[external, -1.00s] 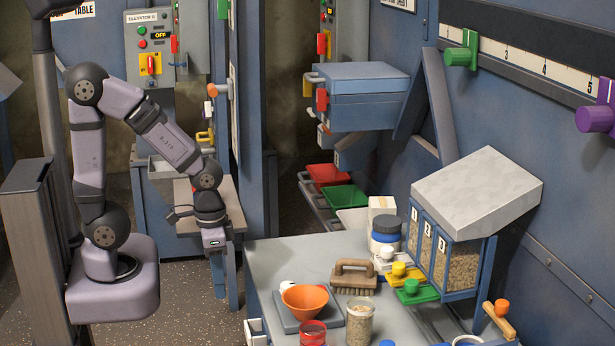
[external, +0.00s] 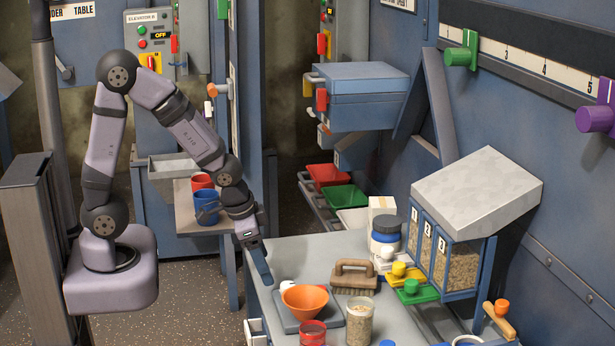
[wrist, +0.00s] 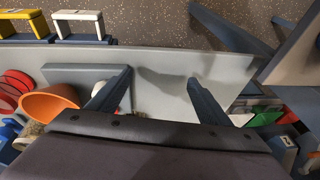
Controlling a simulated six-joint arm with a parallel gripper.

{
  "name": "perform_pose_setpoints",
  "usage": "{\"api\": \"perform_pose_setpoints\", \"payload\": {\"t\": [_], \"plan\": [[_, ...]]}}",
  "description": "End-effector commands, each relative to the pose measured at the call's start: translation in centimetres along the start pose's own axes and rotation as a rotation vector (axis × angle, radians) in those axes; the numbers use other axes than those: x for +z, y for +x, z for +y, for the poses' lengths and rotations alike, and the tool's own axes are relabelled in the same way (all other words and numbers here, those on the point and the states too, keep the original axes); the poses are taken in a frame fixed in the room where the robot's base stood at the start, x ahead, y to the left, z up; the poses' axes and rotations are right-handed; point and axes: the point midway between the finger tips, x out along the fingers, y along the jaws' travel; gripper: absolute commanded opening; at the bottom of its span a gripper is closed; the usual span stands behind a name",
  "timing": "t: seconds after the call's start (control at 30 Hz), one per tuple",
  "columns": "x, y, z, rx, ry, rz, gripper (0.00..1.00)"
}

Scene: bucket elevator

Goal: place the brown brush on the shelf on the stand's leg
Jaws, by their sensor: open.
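The brown brush (external: 354,278) lies on the grey workbench, bristles down and handle up, behind the orange bowl. I cannot make it out in the wrist view. My gripper (external: 262,265) is over the workbench's left edge, left of the brush and apart from it. In the wrist view my gripper (wrist: 158,80) has its two fingers wide apart, with only bare bench between them. A low shelf board (external: 190,222) at the left carries a red cup (external: 202,181) and a blue cup (external: 207,208). I cannot tell for sure whether it is the shelf on the stand's leg.
The orange bowl (external: 305,300) sits on a grey pad, near a red cup (external: 312,333) and a grain jar (external: 359,322). Bottles and small coloured blocks crowd the bench's right side. A blue post (external: 257,150) rises behind my forearm. The bench's back left is clear.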

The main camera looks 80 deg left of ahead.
Motion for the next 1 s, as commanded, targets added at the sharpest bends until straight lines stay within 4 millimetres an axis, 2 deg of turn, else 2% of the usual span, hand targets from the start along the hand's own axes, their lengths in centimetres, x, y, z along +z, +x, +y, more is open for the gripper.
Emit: {"api": "perform_pose_setpoints", "payload": {"t": [0.03,0.2,0.3,0.4,0.6,0.83,1.0], "plan": [[-2.4,0.1,-0.8,-0.006,0.018,0.054,0.72],[-9.5,1.6,-1.4,0.041,0.099,0.263,0.72],[-12.6,2.2,-0.4,0.111,0.146,0.364,0.72],[-14.3,2.5,0.8,0.185,0.181,0.435,0.72],[-15.6,2.6,2.5,0.285,0.217,0.503,0.72],[-15.8,2.9,3.0,0.305,0.225,0.514,0.72],[-16.4,4.0,3.5,0.304,0.224,0.512,0.72]]}}
